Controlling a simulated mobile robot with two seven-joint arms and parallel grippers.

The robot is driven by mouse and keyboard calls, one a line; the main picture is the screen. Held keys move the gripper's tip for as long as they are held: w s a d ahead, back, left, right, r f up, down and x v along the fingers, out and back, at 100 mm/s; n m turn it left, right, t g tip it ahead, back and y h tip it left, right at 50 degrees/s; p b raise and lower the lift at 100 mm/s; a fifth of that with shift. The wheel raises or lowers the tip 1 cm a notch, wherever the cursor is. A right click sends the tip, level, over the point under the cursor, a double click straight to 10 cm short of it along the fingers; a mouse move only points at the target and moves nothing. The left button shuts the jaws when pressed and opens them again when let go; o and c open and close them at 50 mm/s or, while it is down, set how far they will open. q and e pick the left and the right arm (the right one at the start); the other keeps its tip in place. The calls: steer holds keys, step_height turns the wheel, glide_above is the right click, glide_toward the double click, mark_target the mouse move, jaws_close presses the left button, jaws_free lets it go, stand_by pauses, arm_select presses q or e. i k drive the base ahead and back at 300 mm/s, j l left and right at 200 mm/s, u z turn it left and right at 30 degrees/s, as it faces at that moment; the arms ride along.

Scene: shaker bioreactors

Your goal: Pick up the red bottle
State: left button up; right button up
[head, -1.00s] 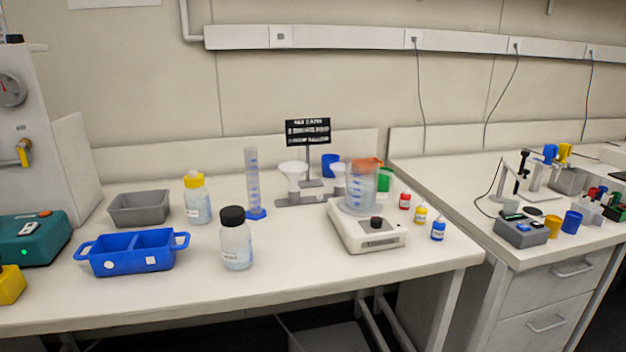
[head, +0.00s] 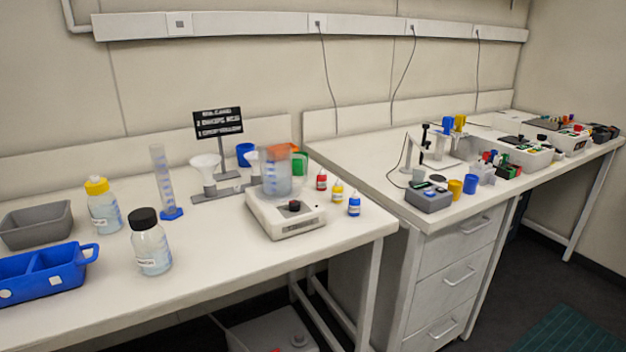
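The red bottle (head: 321,181) is small, with a white label, and stands upright near the right end of the left bench. A small yellow bottle (head: 337,192) and a small blue bottle (head: 354,206) stand beside it in a diagonal row toward the front. Neither of my grippers shows in the head view.
A white stirrer or scale (head: 285,216) with a clear beaker (head: 277,177) stands left of the small bottles. A black-capped bottle (head: 150,246), a yellow-capped bottle (head: 103,208) and a measuring cylinder (head: 162,178) stand further left. The left bench's front right (head: 330,242) is clear.

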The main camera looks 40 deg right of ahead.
mark_target(321, 177)
steer(key=i+l+u, duration=0.15)
steer(key=l+u, duration=0.2)
steer(key=l, duration=0.6)
steer(key=l+u, duration=0.4)
steer(key=l, duration=0.55)
steer(key=j+z, duration=0.15)
steer(key=j, duration=0.15)
steer(key=k+j+z, duration=0.15)
steer(key=j, duration=0.15)
steer(key=l+u, duration=0.2)
steer(key=l, duration=0.25)
steer(key=i+l+u, duration=0.1)
steer(key=i+l, duration=0.1)
